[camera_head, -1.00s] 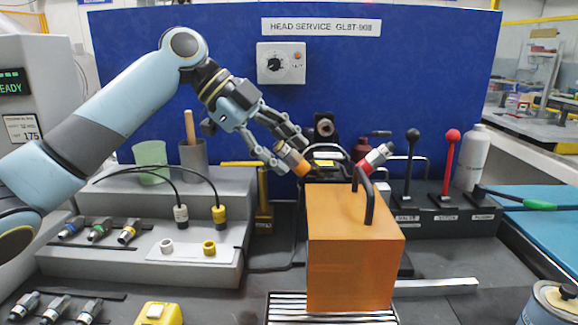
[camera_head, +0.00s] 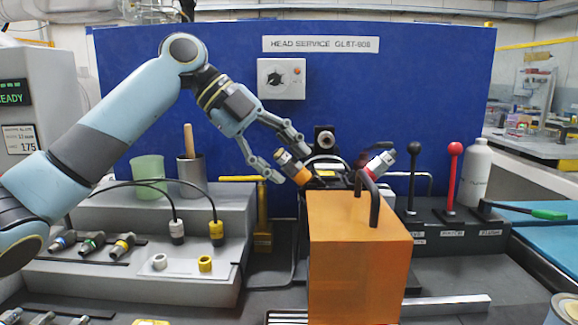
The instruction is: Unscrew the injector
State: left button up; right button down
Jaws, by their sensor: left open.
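A grey injector with an orange collar (camera_head: 294,167) sits tilted in the machine part behind the orange block; its lower end is hidden. A second injector with a red collar (camera_head: 380,163) leans the other way to its right. My left gripper (camera_head: 291,161) is open, with one finger above and one below the upper end of the orange-collared injector. I cannot tell whether the fingers touch it. My right gripper is not in view.
A large orange block with a black handle (camera_head: 358,260) stands in front of the injectors. Black and red levers (camera_head: 452,175) stand to the right. A grey stepped stand (camera_head: 100,215) at left holds connectors, cables and cups. A blue panel (camera_head: 370,75) closes off the back.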

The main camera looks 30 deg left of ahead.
pick_arm(q)
jog(key=shift+f+m+b, duration=0.2)
jog(key=shift+m+b, duration=0.7)
jog(key=shift+b, duration=0.05)
jog(key=m+b, duration=0.2)
jog(key=m, duration=0.1)
jog(key=shift+m+b, duration=0.35)
jog(key=shift+m, duration=0.05)
jog(key=m+b, duration=0.3)
jog(key=m, duration=0.1)
jog(key=shift+m, duration=0.4)
jog(key=shift+r+m+b, duration=0.1)
jog(key=shift+m+b, duration=0.4)
jog(key=shift+m, duration=0.2)
jog(key=shift+r, duration=0.1)
grip_shut()
